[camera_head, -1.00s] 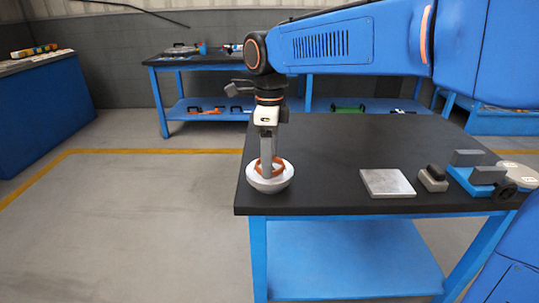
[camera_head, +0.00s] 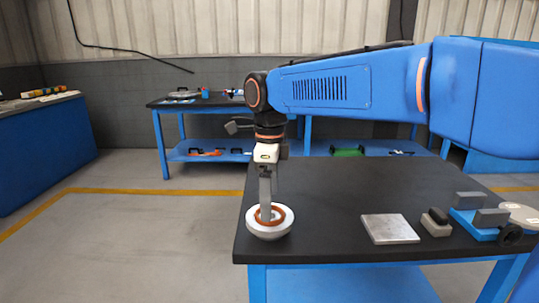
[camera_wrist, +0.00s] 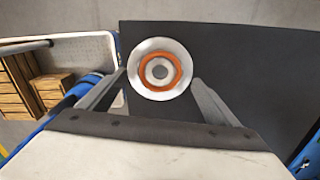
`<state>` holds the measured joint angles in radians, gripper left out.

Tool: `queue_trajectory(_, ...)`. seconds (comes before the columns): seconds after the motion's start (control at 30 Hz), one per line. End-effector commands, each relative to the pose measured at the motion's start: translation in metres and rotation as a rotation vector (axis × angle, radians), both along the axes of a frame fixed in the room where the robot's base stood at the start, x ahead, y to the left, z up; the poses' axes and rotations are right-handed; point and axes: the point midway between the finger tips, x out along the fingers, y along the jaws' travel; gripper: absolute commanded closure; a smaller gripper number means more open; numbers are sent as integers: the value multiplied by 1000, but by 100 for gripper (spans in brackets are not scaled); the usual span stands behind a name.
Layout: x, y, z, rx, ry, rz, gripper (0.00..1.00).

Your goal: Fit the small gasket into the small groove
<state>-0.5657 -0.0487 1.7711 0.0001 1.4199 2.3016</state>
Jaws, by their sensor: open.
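The pale, round flanged shell (camera_head: 264,234) stands near the front left corner of the black table. The orange gasket (camera_head: 279,214) lies inside its rim as a round ring. In the wrist view the gasket (camera_wrist: 143,70) looks roughly concentric with the shell (camera_wrist: 160,44) and surrounds a grey centre with a darker middle. Whether it is fully seated in a groove cannot be told. My gripper (camera_head: 266,217) points down at the shell. In the wrist view the fingers of my gripper (camera_wrist: 159,78) are apart, on either side of the shell, with nothing visible held between them.
To the right on the black table (camera_head: 330,190) are a flat grey plate (camera_head: 390,228), a small block with a black top (camera_head: 436,225), a blue fixture (camera_head: 472,226) and a pale disc (camera_head: 522,214). The table between shell and plate is clear.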

Motion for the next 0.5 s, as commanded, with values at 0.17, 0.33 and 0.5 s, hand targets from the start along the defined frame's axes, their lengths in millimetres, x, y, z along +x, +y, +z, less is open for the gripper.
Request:
queue_trajectory(0.17,1,0,37,2,-2,0,16)
queue_trajectory(0.33,1,0,71,1,-3,0,16)
queue_trajectory(0.5,1,0,104,2,-2,0,16)
